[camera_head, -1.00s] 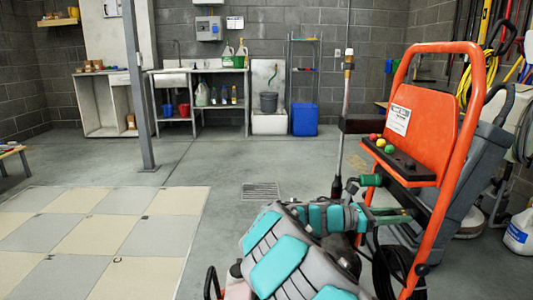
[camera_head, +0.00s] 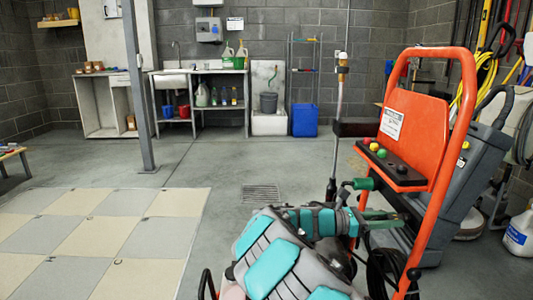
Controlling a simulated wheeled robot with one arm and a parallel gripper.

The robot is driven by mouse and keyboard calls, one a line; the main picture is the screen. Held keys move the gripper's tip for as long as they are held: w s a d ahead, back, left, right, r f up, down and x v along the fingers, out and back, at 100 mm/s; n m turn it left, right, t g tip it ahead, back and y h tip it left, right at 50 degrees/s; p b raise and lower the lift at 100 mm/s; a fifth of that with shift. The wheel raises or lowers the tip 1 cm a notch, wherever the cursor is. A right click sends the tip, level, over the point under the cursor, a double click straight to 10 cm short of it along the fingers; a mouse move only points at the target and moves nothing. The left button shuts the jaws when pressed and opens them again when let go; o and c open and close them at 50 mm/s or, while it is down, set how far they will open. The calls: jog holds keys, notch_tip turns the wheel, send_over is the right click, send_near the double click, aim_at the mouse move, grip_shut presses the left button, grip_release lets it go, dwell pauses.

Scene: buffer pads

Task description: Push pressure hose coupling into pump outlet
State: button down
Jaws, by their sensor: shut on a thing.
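The orange-framed pressure washer (camera_head: 415,115) stands at the right, with a black coiled hose (camera_head: 385,268) low on it. My arm, with teal pads, reaches up from the bottom centre. My gripper (camera_head: 392,218) is at its right end, in front of the washer's lower frame. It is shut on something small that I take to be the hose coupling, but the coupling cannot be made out. A green cylindrical part with a black elbow (camera_head: 364,184) shows just above the gripper. The pump outlet cannot be made out either.
An upright spray lance (camera_head: 336,155) stands left of the washer. A dark ledge with coloured nozzles (camera_head: 402,172) juts from the frame above my gripper. A pale checkered mat (camera_head: 100,240) covers the left floor. The floor around the drain grate (camera_head: 262,193) is clear.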

jog(key=shift+a+p, duration=1.1)
jog(key=shift+a, duration=0.95)
jog(key=shift+s, duration=0.1)
